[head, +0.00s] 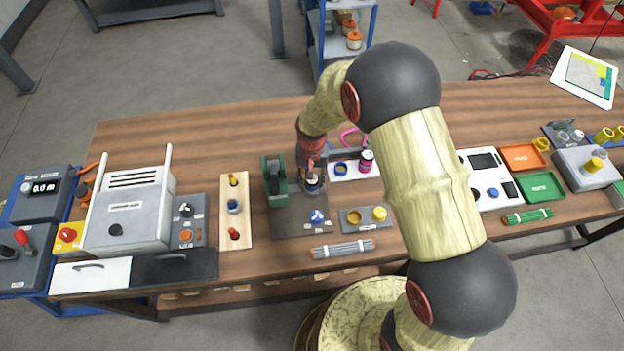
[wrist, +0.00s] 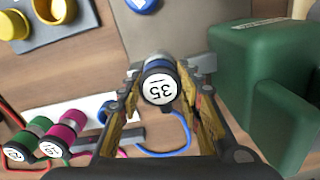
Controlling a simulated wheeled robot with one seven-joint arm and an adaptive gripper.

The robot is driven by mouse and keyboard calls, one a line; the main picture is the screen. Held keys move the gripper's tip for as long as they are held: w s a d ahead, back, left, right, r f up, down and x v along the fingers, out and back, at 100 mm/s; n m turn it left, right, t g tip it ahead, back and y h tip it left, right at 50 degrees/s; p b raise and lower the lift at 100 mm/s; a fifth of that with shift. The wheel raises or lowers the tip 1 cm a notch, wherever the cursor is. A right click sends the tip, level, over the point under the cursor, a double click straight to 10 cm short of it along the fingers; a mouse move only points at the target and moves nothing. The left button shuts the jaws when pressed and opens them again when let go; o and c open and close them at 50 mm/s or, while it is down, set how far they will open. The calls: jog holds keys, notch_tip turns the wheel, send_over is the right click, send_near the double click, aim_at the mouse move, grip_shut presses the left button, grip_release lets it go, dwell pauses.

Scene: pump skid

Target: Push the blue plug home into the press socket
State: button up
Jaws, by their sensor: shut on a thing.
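The blue plug (wrist: 158,86) has a white end face marked 35. It sits between the two fingers of my gripper (wrist: 160,72), which is shut on it. In the head view my gripper (head: 312,172) points down over the grey base plate (head: 290,222), beside the green press block (head: 273,178). The green block also shows at the right of the wrist view (wrist: 268,75). The plug's lower end and the press socket are hidden behind the plug and fingers, so I cannot tell how deep the plug sits.
A pink plug (head: 366,160) stands in a white tray (head: 372,173) right of my gripper. A blue knob (head: 316,216) is at the plate's front. A wooden board (head: 236,222) with knobs is left.

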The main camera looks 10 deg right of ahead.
jog(key=o, duration=1.2)
jog(key=shift+o, duration=0.7)
notch_tip(320, 180, up, 12)
